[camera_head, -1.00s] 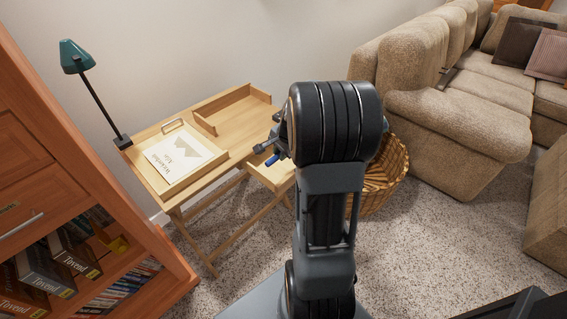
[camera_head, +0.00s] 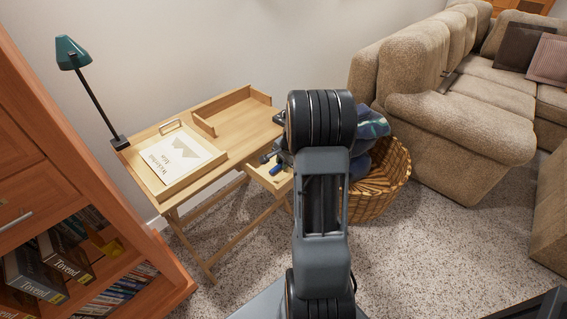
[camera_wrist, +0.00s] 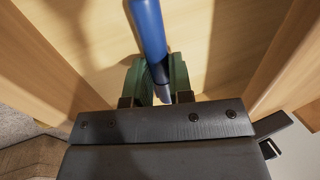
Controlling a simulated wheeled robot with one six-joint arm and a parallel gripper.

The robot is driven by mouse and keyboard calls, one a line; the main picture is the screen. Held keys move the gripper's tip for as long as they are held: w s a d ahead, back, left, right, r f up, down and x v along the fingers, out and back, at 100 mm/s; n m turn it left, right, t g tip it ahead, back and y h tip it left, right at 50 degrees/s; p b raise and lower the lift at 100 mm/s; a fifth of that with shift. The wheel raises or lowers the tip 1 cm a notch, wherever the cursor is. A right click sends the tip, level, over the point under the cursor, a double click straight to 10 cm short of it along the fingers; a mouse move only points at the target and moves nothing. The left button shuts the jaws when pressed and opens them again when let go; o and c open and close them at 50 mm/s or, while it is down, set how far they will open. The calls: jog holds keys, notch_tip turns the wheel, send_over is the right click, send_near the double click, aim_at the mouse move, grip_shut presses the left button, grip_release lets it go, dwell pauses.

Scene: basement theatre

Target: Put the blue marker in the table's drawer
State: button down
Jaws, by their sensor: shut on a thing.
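The blue marker (camera_head: 277,167) is between the fingers of my gripper (camera_head: 270,158), over the open drawer (camera_head: 262,178) of the wooden table (camera_head: 150,186). In the wrist view, the green finger pads of my gripper (camera_wrist: 157,82) are shut on the marker (camera_wrist: 148,28), whose shaft points away from the jaws. Pale wooden drawer walls (camera_wrist: 42,62) stand on both sides, with the drawer floor (camera_wrist: 222,45) beyond. I cannot tell whether the marker touches the floor. My arm hides the drawer's right part in the head view.
A framed tray (camera_head: 163,183) and a wooden-edged corner piece (camera_head: 205,127) are on the tabletop. A lamp (camera_head: 72,52) stands at its left end. A wicker basket (camera_head: 388,190) with dark blue cloth stands right of the drawer. A bookcase (camera_head: 60,165) is at left.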

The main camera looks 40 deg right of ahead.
jog(key=shift+f, duration=0.25)
jog(key=c, duration=1.3)
grip_release()
jog(key=shift+c, duration=0.2)
jog(key=shift+o, duration=0.2)
jog(key=shift+s+a, duration=0.1)
